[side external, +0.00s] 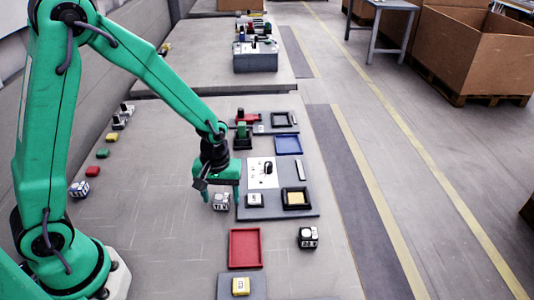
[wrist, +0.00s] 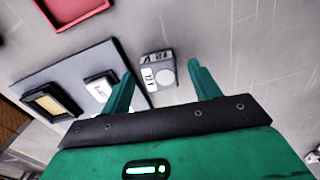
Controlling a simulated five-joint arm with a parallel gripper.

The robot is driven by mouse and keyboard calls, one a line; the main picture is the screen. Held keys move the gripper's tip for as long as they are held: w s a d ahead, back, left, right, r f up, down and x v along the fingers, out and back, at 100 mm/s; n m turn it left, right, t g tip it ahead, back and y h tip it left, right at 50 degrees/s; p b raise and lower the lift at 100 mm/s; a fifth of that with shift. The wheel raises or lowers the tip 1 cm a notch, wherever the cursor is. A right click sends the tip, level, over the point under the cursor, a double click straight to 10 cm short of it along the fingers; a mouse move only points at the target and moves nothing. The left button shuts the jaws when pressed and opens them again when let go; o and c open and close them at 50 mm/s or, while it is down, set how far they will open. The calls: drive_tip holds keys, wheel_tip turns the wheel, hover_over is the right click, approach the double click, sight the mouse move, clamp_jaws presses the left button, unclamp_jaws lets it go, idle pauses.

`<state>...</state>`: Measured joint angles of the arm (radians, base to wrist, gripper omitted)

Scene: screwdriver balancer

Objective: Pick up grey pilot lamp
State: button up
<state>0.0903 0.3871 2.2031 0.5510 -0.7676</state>
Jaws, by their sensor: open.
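The likely grey pilot lamp, a small grey block with printed white labels and a round pale top (side external: 221,203), stands on the grey table just left of the board with the trays. It also shows in the wrist view (wrist: 157,70), between and just beyond my two fingers. My gripper (side external: 222,195) is open, pointing down over the block, with a finger on each side of it in the picture. In the wrist view my gripper (wrist: 160,78) holds nothing. Whether the fingertips reach down beside the block cannot be told.
A grey board (side external: 278,213) with a white labelled block (side external: 255,200) and a black-framed tray (side external: 296,197) lies close to the right.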

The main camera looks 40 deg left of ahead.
sight(221, 197)
idle(0.3)
drive_tip(key=c, duration=1.1)
drive_tip(key=shift+r, duration=0.15)
drive_tip(key=shift+r, duration=0.85)
wheel_tip(221, 197, up, 2)
drive_tip(key=shift+r, duration=0.1)
drive_tip(key=s+d+r, duration=0.2)
drive_tip(key=d, duration=0.1)
drive_tip(key=s+d+r, duration=0.2)
drive_tip(key=d, duration=0.1)
drive_tip(key=s+d+r, duration=0.3)
drive_tip(key=shift+d, duration=0.25)
drive_tip(key=shift+w, duration=0.1)
